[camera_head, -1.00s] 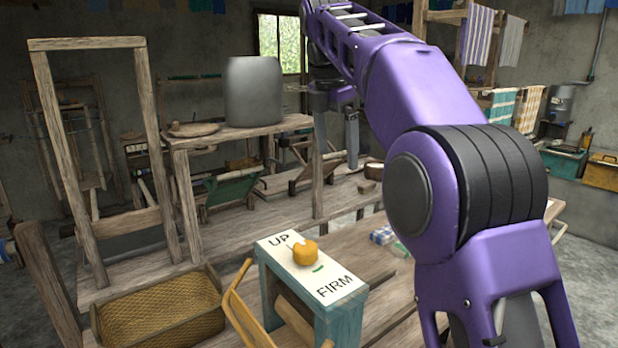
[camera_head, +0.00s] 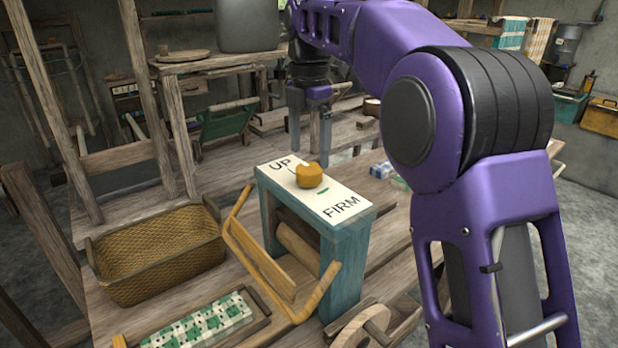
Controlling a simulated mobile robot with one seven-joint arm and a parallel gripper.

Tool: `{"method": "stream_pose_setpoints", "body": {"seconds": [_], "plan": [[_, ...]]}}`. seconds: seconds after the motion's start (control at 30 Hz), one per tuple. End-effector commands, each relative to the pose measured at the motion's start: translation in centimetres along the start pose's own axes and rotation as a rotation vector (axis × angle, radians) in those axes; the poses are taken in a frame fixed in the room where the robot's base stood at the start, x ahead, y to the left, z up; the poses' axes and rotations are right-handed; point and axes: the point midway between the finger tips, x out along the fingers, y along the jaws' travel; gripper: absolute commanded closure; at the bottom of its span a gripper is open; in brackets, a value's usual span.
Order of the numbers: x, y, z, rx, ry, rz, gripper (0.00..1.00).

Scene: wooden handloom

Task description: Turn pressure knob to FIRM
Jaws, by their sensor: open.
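The pressure knob (camera_head: 310,175) is an orange-yellow knob on the white top plate (camera_head: 335,192) of a teal wooden frame. The plate is lettered UP at its far left end and FIRM at its near right end. A thin line runs from the knob toward UP, and a small green mark lies on the FIRM side. My gripper (camera_head: 310,155) points down behind the knob, its two grey fingers apart with nothing seen between them. It looks apart from the knob; its exact height is hard to tell.
A wicker basket (camera_head: 155,255) stands left of the teal frame. A wooden lever frame (camera_head: 275,270) leans at the frame's near left. A green checked cloth (camera_head: 205,322) lies in front, and a wooden wheel (camera_head: 362,325) is at the front. Small packets (camera_head: 385,171) lie to the right.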

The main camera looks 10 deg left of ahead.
Motion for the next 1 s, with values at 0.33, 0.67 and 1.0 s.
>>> {"method": "stream_pose_setpoints", "body": {"seconds": [0.33,0.67,1.0], "plan": [[4.6,0.0,0.0,0.000,0.000,0.000,0.04],[4.8,0.0,0.0,0.001,-0.001,0.001,0.04],[4.8,0.0,0.0,0.000,-0.001,0.000,0.63]]}}
